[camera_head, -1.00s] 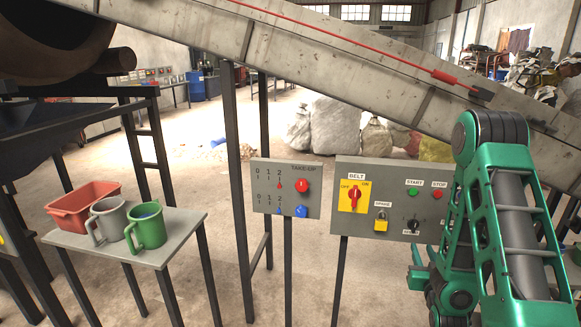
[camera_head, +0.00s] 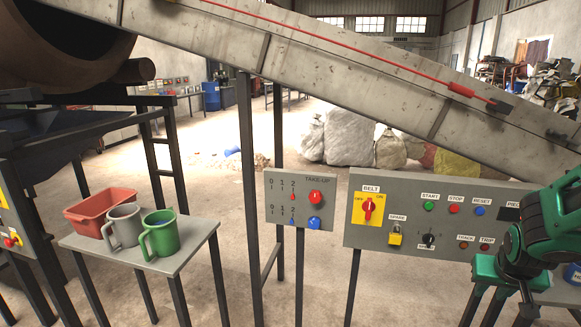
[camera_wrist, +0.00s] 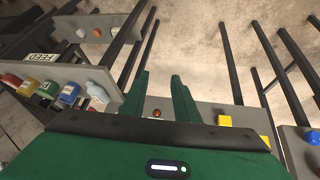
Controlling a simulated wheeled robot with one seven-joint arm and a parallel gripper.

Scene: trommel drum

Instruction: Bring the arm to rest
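My gripper (camera_wrist: 161,98) shows in the wrist view as two green fingers, apart, with no held thing visible between them. In the head view my green arm (camera_head: 545,235) is folded low at the right edge, in front of the right part of the belt panel (camera_head: 350,232). I cannot make out the fingers in that view.
The take-up panel (camera_head: 275,215) stands left of the belt panel. A small table (camera_head: 180,262) holds a red bin (camera_head: 95,213), a grey mug (camera_head: 122,228) and a green mug (camera_head: 162,235). The conveyor (camera_head: 330,75) slopes overhead.

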